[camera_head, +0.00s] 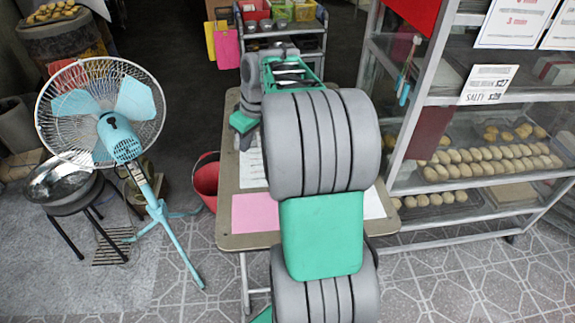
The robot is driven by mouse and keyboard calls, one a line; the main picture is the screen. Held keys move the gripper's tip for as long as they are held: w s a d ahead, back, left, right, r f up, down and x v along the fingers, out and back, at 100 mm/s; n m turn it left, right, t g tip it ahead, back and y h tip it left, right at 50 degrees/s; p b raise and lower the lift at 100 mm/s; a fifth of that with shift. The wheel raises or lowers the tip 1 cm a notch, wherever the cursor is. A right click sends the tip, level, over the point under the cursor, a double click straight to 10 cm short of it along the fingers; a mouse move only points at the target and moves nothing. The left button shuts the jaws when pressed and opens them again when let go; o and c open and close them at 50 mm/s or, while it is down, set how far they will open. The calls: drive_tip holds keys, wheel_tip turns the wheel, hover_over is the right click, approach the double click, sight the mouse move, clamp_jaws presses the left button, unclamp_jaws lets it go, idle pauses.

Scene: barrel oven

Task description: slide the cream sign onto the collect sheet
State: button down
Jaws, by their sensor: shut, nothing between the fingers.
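A folding table (228,180) stands in the middle, largely covered by my arm. A pink sheet (255,212) lies flat at its front left. A pale sheet with dark marks (252,170) lies behind it, partly hidden by my arm. A white sheet (373,205) shows at the front right beside my arm. I cannot tell which of these is the collect sheet. I cannot make out the cream sign; my arm may hide it. My gripper (243,140) is small in view at the table's back left, pointing down, shut and empty.
A blue fan (121,137) and a stool with a metal bowl (63,182) stand at left. A red bucket (205,180) stands by the table's left side. A glass rack of buns (490,160) stands close at right. A trolley (310,38) is behind.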

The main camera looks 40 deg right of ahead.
drive_tip(key=d+f+n+b, duration=0.1)
drive_tip(key=d+f, duration=0.3)
drive_tip(key=d, duration=0.4)
drive_tip(key=d+f, duration=0.3)
drive_tip(key=d, duration=0.5)
drive_tip(key=x, duration=0.6)
drive_tip(key=a+x, duration=0.1)
drive_tip(key=x, duration=0.2)
drive_tip(key=shift+w+f, duration=0.1)
drive_tip(key=shift+f, duration=0.15)
drive_tip(key=s, duration=0.1)
drive_tip(key=s+d, duration=0.1)
drive_tip(key=s, duration=0.1)
drive_tip(key=shift+s+d+p, duration=0.2)
drive_tip(key=shift+p, duration=0.2)
drive_tip(key=shift+s, duration=0.1)
